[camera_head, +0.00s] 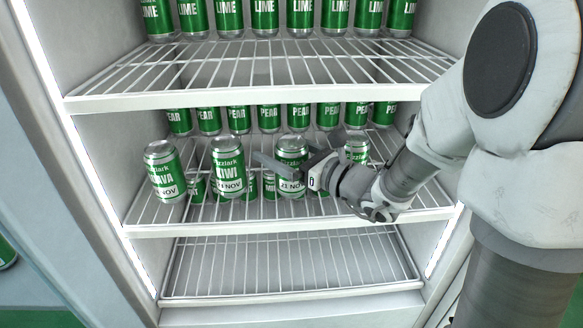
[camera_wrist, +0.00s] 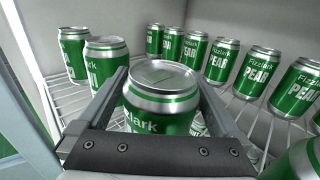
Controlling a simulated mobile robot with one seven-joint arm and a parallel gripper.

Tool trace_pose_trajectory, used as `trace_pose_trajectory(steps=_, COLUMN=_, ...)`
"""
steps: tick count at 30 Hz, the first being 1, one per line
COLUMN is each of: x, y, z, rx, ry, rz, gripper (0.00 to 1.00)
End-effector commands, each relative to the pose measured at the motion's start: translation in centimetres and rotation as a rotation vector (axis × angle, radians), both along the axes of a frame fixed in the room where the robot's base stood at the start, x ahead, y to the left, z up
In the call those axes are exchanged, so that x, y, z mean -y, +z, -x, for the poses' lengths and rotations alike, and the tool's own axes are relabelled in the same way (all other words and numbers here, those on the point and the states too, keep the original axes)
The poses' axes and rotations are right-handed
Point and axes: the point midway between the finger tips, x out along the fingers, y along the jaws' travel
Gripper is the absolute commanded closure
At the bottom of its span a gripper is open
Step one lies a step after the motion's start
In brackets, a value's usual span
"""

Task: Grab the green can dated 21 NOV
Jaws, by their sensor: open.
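The green can dated 21 NOV (camera_head: 291,172) stands upright at the front of the middle wire shelf, with its date band readable low on its side. My gripper (camera_head: 288,158) comes in from the right, its fingers open on either side of this can. In the wrist view, the can (camera_wrist: 160,100) stands between the two open fingers of my gripper (camera_wrist: 162,90), with its silver lid showing. I cannot tell whether either finger touches it. Its lower part is hidden in the wrist view.
A KIWI can (camera_head: 229,168) and a GUAVA can (camera_head: 164,172) stand to the left on the same shelf. Another can (camera_head: 357,149) stands to the right, partly behind my arm. PEAR cans (camera_head: 269,117) line the back, LIME cans (camera_head: 264,16) the shelf above.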

Motion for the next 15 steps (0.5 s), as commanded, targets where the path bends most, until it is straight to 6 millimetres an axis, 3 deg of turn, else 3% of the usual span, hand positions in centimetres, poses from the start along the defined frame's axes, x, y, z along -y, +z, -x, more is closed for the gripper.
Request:
trace_pose_trajectory(steps=2, x=0.03, y=0.01, z=0.01, rx=0.000, ry=0.000, rz=0.000, gripper=0.00)
trace_pose_trajectory(steps=15, x=0.06, y=0.01, z=0.04, rx=0.001, ry=0.000, rz=0.001, gripper=0.79)
